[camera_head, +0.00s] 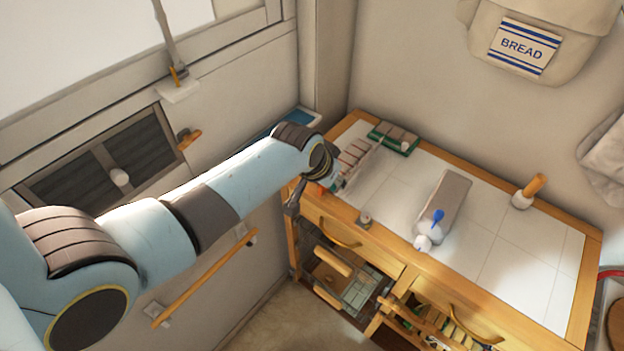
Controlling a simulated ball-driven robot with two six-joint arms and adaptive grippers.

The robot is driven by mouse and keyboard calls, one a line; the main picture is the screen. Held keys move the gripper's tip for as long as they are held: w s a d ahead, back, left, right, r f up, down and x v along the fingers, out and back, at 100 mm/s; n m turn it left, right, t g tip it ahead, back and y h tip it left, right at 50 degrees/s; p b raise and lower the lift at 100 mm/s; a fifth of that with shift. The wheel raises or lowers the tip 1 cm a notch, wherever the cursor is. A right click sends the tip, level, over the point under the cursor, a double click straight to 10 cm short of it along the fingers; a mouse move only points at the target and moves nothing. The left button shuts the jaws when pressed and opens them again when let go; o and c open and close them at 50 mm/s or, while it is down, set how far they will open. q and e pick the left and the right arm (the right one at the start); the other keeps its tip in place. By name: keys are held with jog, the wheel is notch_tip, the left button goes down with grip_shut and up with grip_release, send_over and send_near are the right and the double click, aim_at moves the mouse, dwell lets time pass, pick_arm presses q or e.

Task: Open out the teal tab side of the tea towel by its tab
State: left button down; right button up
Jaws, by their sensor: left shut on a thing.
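My left arm reaches in from the left to the counter's left end, and my left gripper (322,186) is low over that corner. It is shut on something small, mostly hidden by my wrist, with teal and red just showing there. A pale cloth with reddish stripes (356,157), which looks like the tea towel, lies just right of the gripper. How far it is folded, and its tab, cannot be made out. My right gripper is not in view.
The white tiled counter (510,235) has a wooden edge. On it are a green tray (402,148), a long grey-brown block (448,195), a white bottle with a blue top (430,231) and a wooden-handled tool (528,191). The right part is clear. Below are drawers and an open shelf.

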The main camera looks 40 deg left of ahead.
pick_arm(q)
jog(key=shift+s+d+f, duration=0.1)
jog(key=shift+d+f, duration=0.4)
jog(key=shift+d, duration=0.35)
jog(key=shift+d+f+b, duration=0.65)
jog(key=shift+f, duration=0.1)
jog(key=shift+d+f+b, duration=0.25)
jog(key=shift+f+b, duration=0.6)
jog(key=shift+f, duration=0.25)
